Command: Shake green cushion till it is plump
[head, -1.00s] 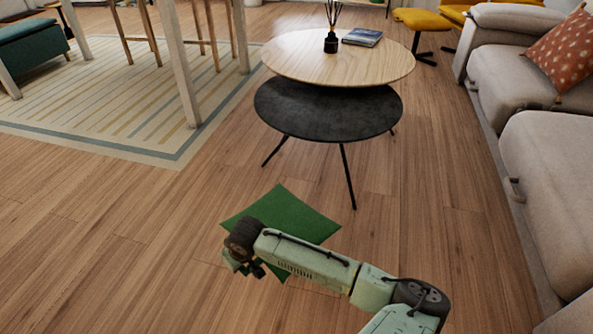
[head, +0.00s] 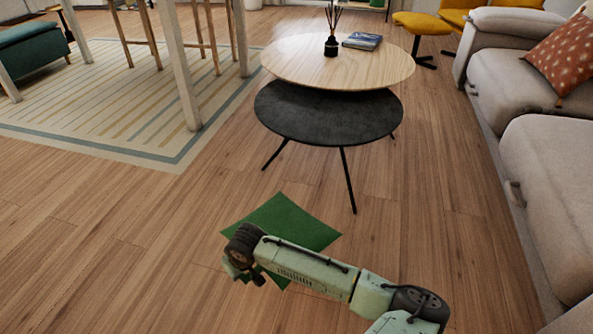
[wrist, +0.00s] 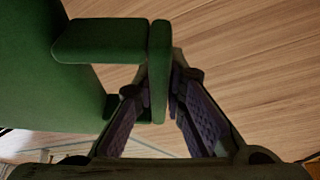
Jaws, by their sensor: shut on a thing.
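The green cushion (head: 288,222) hangs in front of my arm in the head view, its lower part hidden behind the wrist. In the wrist view, the cushion (wrist: 45,65) fills the left side, with a green handle-like piece (wrist: 158,70) jutting from it. My gripper (wrist: 158,108) has its two dark fingers on either side of this piece and is shut on it. In the head view, my gripper (head: 246,274) is at the cushion's lower left, mostly hidden by the wrist.
A two-level round coffee table (head: 345,62) with a dark lower top (head: 325,112) stands beyond the cushion. A beige sofa (head: 555,170) lines the right side. A striped rug (head: 110,110) lies at upper left. Wooden floor (head: 100,240) is clear at left.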

